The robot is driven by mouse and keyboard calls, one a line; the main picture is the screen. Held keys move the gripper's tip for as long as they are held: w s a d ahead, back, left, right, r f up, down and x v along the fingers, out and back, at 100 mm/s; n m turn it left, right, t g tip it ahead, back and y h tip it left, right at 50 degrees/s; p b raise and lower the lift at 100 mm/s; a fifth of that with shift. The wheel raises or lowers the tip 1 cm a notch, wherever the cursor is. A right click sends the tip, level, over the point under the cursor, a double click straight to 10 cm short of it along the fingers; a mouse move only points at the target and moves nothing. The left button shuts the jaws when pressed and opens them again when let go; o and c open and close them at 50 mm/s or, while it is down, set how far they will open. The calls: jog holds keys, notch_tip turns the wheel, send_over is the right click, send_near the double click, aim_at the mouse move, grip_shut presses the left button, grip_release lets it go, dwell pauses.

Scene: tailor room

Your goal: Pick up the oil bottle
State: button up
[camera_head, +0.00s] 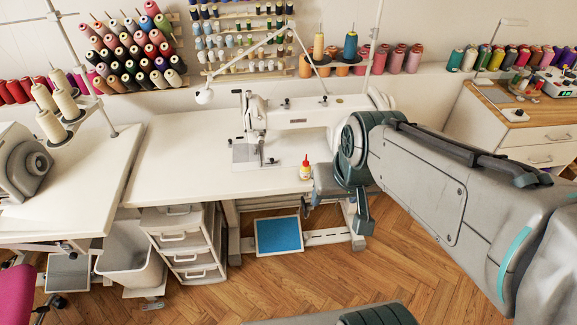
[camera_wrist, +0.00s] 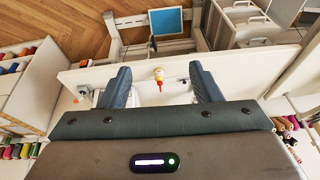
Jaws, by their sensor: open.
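The oil bottle (camera_head: 305,168) is small, with a yellowish-white body and a red pointed tip. It stands upright on the white sewing table (camera_head: 190,165), near its front right edge. In the wrist view the bottle (camera_wrist: 159,75) shows between my two fingers and beyond their tips, with its red tip toward the gripper. My gripper (camera_wrist: 160,72) is open and empty there. In the head view my gripper (camera_head: 338,200) is just right of the bottle, near the table's front edge, and partly hidden by my arm.
A white sewing machine (camera_head: 300,112) stands on the table behind the bottle. A drawer unit (camera_head: 185,242) and a blue-topped pedal (camera_head: 279,236) are below. Thread spools line the wall. A cabinet (camera_head: 525,130) stands at right. The tabletop left of the machine is clear.

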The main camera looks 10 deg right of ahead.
jog(key=w+a+f+m+t+b, duration=0.35)
jog(key=w+f+b, duration=0.25)
jog(key=w+f, duration=0.85)
jog(key=t+h+b, duration=0.5)
jog(key=t+b, duration=0.4)
jog(key=t, duration=0.1)
send_near(305, 172)
jog(key=shift+n+h, duration=0.25)
jog(key=shift+h, duration=0.05)
jog(key=x, duration=0.4)
jog(key=a+x, duration=0.1)
jog(key=x, duration=0.1)
jog(key=shift+w, duration=0.3)
jog(key=shift+d+p+x, duration=0.2)
jog(key=shift+p+x, duration=0.05)
jog(key=shift+x, duration=1.1)
jog(key=shift+d+p+x, duration=0.2)
jog(key=shift+p+x, duration=0.05)
jog(key=shift+x, duration=1.15)
jog(key=shift+s+f, duration=0.15)
jog(key=c, duration=1.1)
